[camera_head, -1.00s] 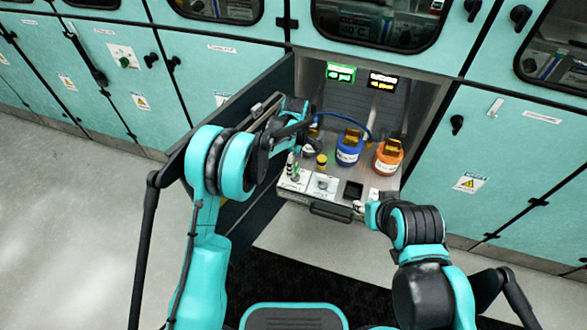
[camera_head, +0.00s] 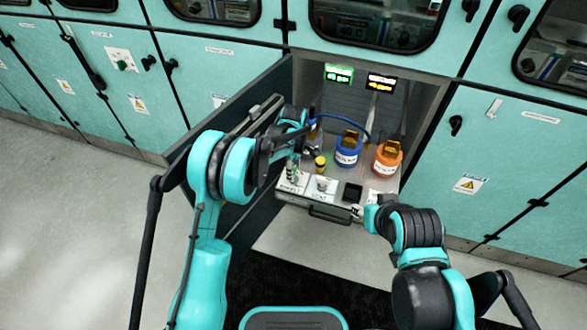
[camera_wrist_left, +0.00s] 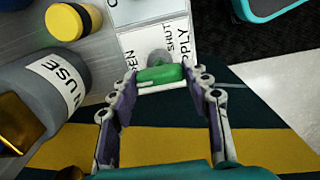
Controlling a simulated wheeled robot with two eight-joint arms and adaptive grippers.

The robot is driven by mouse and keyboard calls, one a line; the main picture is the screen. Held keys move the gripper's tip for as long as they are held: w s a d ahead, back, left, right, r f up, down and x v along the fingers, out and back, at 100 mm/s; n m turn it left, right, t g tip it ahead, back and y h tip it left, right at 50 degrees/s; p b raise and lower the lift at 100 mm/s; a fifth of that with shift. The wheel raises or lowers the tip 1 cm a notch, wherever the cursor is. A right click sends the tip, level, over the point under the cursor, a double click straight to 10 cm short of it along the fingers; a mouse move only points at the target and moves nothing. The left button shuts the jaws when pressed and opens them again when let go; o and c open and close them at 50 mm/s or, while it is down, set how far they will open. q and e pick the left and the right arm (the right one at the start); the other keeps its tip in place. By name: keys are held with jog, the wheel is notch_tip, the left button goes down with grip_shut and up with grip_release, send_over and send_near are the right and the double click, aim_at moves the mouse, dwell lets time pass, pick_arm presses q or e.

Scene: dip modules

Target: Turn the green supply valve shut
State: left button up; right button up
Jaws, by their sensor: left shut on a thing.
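The green supply valve (camera_wrist_left: 160,74) has a short bar handle on a white plate (camera_wrist_left: 150,40) marked OPEN, SHUT and SUPPLY. In the left wrist view the handle lies crosswise between the fingers of my left gripper (camera_wrist_left: 165,80), which is shut on it. In the head view my left gripper (camera_head: 292,166) is at the tray's left front corner, and the valve is mostly hidden there. My right gripper (camera_head: 361,211) is low at the tray's front right; its fingers are too small and hidden to read.
A blue jar (camera_head: 347,158) and an orange jar (camera_head: 387,162) stand on the tray, with a yellow-and-black knob (camera_head: 320,163) beside my left gripper. An open dark door (camera_head: 236,122) flanks my left arm.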

pick_arm(q)
jog(key=shift+m, duration=0.3)
jog(key=m, duration=0.8)
jog(key=shift+m, duration=0.3)
jog(key=m, duration=0.8)
jog(key=shift+m, duration=0.4)
jog(key=o, duration=1.2)
jog(key=shift+c, duration=0.2)
